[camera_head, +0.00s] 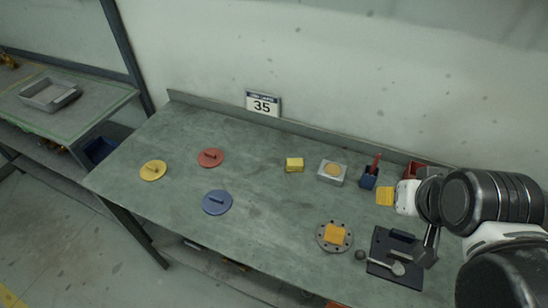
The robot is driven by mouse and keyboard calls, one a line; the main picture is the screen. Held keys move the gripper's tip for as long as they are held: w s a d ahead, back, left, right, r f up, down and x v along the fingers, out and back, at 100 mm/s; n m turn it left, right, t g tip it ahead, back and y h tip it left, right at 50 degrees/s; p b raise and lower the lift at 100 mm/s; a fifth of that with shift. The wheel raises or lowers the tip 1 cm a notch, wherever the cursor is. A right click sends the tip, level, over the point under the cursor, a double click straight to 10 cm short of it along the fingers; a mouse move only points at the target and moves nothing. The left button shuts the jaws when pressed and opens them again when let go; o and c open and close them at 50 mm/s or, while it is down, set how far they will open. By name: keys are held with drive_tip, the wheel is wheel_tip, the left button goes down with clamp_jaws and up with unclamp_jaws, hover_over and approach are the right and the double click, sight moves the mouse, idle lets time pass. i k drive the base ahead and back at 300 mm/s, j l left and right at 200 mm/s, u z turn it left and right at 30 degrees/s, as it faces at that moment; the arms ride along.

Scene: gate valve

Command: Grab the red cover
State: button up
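The red cover (204,161) is a flat round disc with a short dark bar handle on top. It lies flat on the grey-green table, left of the middle and towards the back. Nothing covers it, and nothing touches it. My gripper (428,248) is at the far right end of the table, well away from the red cover. It is small and partly hidden by my own arm, and I cannot make out its finger opening.
A yellow cover (153,171) lies left of the red one and a blue cover (217,203) in front of it. A yellow block (294,165), a grey box (331,174), a round flange (334,237) and a black tray (381,270) stand to the right.

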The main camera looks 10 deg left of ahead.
sight(211, 158)
drive_tip(key=u, duration=1.25)
